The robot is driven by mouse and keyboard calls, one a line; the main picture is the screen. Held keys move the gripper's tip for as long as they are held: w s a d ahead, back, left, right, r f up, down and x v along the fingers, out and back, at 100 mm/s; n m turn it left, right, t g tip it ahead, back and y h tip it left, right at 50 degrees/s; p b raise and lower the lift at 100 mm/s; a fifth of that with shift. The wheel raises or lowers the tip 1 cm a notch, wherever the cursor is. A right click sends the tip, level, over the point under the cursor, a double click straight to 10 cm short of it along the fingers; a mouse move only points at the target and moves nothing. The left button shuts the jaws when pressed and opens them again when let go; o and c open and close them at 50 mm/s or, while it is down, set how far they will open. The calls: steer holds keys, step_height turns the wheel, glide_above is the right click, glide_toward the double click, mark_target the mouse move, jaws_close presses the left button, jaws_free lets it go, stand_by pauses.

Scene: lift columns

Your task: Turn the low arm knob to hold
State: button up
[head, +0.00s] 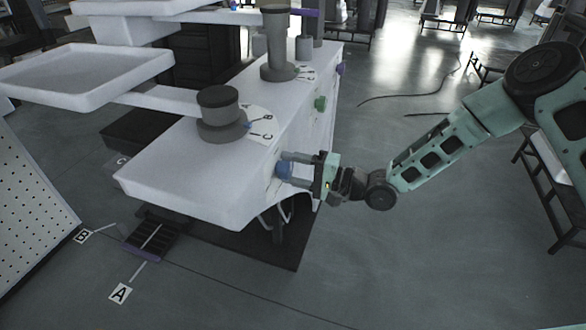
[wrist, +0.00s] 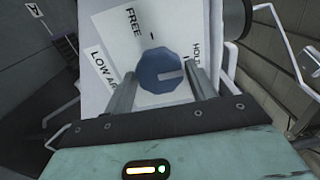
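The low arm knob (wrist: 160,66) is blue and round with scalloped edges. It sits on a white panel marked FREE (wrist: 133,22), HOLD (wrist: 196,52) and a partly hidden LOW ARM label (wrist: 102,66). Its pale pointer mark points right, toward the HOLD side. My gripper (wrist: 165,82) faces the panel, with one finger on each side of the knob. The fingers look spread slightly wider than the knob; contact is hard to tell.
A green knob (head: 320,103) and a purple knob (head: 340,68) sit farther along the same white side. Grey round posts (head: 219,108) stand on top beside an A-B-C dial (head: 262,125). White trays (head: 85,75) extend left. Floor to the right is mostly clear, with cables.

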steer(key=shift+o, duration=0.7)
steer(key=v, duration=1.7)
steer(key=shift+d, duration=0.2)
